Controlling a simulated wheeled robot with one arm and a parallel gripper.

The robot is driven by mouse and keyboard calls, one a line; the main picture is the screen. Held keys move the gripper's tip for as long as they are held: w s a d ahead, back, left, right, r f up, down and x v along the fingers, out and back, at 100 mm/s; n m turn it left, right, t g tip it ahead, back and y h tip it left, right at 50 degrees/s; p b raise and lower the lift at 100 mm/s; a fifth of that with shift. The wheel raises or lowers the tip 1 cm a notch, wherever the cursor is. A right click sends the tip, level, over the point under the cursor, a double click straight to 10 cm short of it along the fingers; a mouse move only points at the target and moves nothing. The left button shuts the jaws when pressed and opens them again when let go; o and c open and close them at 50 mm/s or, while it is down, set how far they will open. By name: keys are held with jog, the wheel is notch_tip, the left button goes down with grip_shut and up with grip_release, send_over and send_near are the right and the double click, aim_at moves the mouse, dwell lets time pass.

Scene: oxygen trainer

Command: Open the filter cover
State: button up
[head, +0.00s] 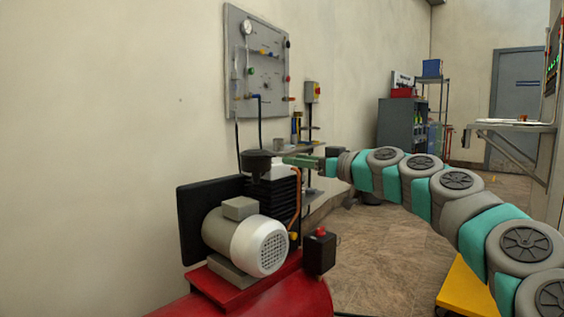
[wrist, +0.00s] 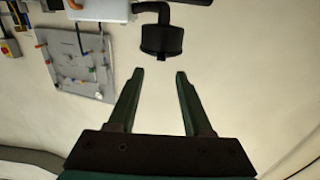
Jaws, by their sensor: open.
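The black round filter housing with its cover (head: 258,163) sits on top of the compressor in the head view. In the wrist view the black filter (wrist: 160,41) is just beyond my fingertips, in line with the gap between them. My green gripper (head: 287,160) reaches in from the right at about the height of the filter. In the wrist view my gripper (wrist: 160,72) is open, with nothing between its fingers. The fingertips appear close to the filter but not around it.
The compressor's grey motor (head: 247,243) stands on a red tank (head: 200,305) below the filter. A black box with a red button (head: 320,252) is at its right. A gauge panel (head: 258,75) hangs on the wall behind. Open floor (head: 390,260) lies right of the compressor.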

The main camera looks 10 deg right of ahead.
aim_at(259, 154)
jog(key=x, duration=0.6)
jog(key=shift+a, duration=0.2)
jog(key=shift+w, duration=0.1)
jog(key=shift+c, duration=0.2)
grip_shut()
dwell(1.0)
